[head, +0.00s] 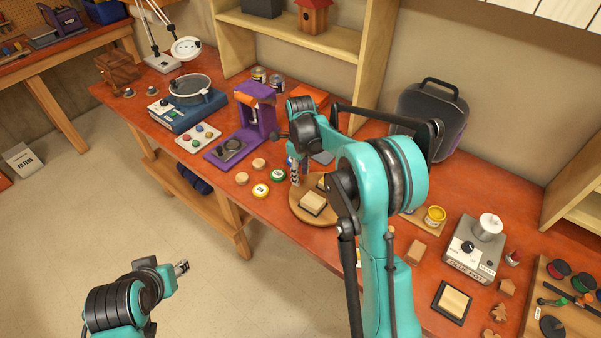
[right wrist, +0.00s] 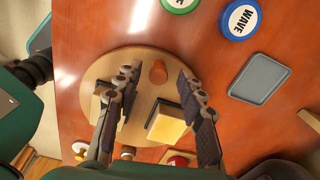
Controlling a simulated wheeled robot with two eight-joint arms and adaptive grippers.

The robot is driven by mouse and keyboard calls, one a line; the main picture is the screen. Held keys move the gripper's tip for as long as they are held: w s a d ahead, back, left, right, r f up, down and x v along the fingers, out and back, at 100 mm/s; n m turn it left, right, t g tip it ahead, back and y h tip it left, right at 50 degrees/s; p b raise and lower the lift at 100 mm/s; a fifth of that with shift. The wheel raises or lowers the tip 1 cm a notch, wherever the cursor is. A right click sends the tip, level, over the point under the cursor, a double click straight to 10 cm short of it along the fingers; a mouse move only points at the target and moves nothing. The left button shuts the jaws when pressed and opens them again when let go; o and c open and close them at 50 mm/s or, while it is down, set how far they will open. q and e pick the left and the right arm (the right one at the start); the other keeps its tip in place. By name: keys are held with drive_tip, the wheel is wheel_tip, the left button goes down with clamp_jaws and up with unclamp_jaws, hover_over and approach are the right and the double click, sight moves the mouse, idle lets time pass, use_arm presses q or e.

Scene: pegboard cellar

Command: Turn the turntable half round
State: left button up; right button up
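The turntable (head: 298,207) is a round, pale wooden disc on the red-orange bench, partly hidden by my right arm. In the right wrist view its disc (right wrist: 97,72) fills the middle. A small orange-brown peg (right wrist: 158,72) stands near its rim, and a cream and dark block (right wrist: 166,126) sits on it. My right gripper (right wrist: 158,78) is open over the disc, with the peg showing between its fingertips; I cannot tell whether they touch it. It points down in the head view (head: 295,180). My left gripper (head: 182,267) hangs over the floor, clear of the bench; its opening is too small to judge.
Green (head: 278,175) and yellow-rimmed (head: 260,190) round buttons lie left of the turntable. A purple press (head: 252,120) stands behind them.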

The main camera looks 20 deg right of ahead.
wheel_tip(320, 180, up, 12)
idle(0.5)
idle(0.3)
drive_tip(key=s+a+r+n+t+b, duration=0.1)
drive_tip(key=s+r+n+t+b, duration=0.2)
drive_tip(key=s+n, duration=1.05)
drive_tip(key=s+a+f+n+t+b, duration=0.1)
drive_tip(key=s+f+n+t, duration=0.3)
drive_tip(key=s+f+n, duration=0.5)
drive_tip(key=s+n, duration=0.4)
drive_tip(key=n, duration=0.1)
drive_tip(key=shift+f, duration=0.25)
drive_tip(key=shift+s+a, duration=0.1)
